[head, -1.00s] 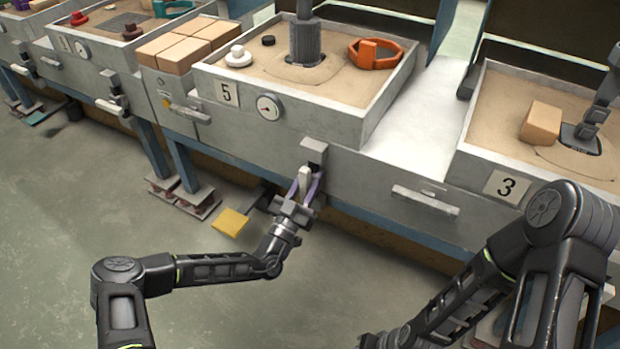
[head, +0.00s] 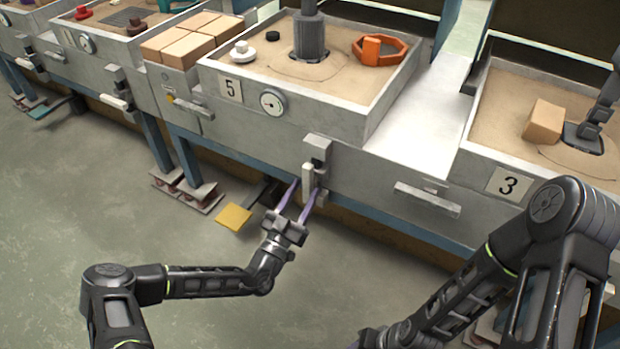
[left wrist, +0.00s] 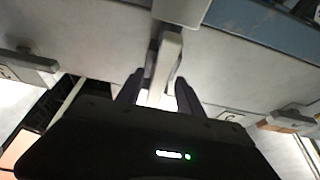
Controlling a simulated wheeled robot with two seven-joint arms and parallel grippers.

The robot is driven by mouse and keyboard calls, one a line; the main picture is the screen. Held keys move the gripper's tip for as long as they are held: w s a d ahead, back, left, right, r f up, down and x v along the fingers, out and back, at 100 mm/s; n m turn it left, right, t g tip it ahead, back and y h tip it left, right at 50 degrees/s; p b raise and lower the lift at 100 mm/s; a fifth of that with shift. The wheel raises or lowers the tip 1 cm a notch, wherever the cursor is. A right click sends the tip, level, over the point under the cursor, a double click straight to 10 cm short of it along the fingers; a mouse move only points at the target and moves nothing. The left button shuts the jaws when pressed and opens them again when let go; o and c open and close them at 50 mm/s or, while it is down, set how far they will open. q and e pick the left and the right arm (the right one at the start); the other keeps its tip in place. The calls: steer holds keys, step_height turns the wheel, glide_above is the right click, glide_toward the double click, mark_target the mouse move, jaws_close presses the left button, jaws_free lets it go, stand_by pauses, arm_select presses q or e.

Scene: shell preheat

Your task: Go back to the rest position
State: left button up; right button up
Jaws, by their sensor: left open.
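My left gripper (head: 298,198) is open in front of the station marked 5, low at its front face. A pale upright lever handle (head: 307,180) hangs from a grey block on that face, close to the fingertips. In the left wrist view the two dark fingers (left wrist: 156,90) stand on either side of the lever handle (left wrist: 168,60), with gaps beside it. My right arm fills the lower right of the head view, but its gripper jaws do not show.
The station 5 sand box (head: 345,100) holds an orange ring-shaped piece (head: 380,48). A yellow pedal (head: 233,217) is low to the left of my gripper. A drawer handle (head: 427,199) juts out at right. The floor (head: 60,230) at left is clear.

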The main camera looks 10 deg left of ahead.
arm_select(q)
steer(key=shift+v, duration=1.1)
